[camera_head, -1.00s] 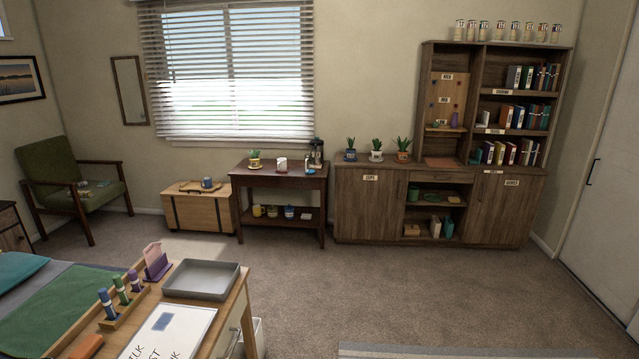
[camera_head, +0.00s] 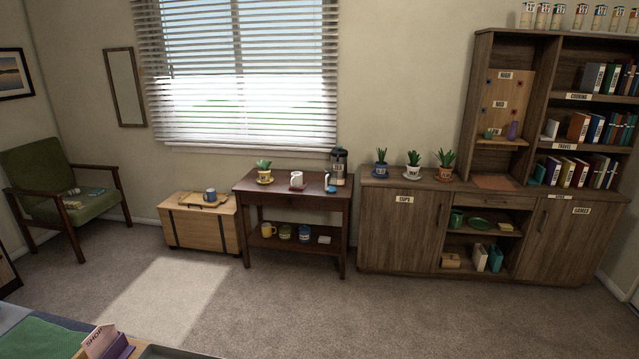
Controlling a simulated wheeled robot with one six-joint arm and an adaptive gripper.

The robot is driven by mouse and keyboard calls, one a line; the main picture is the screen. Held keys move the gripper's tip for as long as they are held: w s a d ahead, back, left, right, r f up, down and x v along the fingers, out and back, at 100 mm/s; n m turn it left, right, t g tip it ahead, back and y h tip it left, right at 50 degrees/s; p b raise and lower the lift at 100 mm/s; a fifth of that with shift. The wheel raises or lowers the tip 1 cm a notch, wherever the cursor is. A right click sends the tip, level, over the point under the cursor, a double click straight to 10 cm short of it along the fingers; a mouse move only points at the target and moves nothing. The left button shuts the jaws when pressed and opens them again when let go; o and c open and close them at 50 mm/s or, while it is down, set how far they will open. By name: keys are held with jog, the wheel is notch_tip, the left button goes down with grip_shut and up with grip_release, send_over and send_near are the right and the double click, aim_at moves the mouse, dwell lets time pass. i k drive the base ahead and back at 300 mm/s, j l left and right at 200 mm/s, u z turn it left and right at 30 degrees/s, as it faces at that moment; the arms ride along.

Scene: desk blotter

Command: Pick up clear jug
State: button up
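A jug-like vessel (camera_head: 338,167) with a dark lid and see-through-looking sides stands upright at the right back of the dark wooden side table (camera_head: 281,187) under the window. It is small in view, and I cannot tell for certain that it is the clear jug. A white cup-like thing (camera_head: 296,180) stands to its left, and a small blue-topped thing (camera_head: 328,180) is close in front of it. My gripper is not in view.
A wooden chest (camera_head: 200,225) stands left, a cabinet (camera_head: 400,235) right. The carpet (camera_head: 290,305) before them is clear. A desk corner is at bottom left.

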aim_at(330, 174)
jog(key=i, duration=3.65)
jog(key=i+j+z, duration=0.1)
jog(key=i+z, duration=0.15)
jog(key=i, duration=0.4)
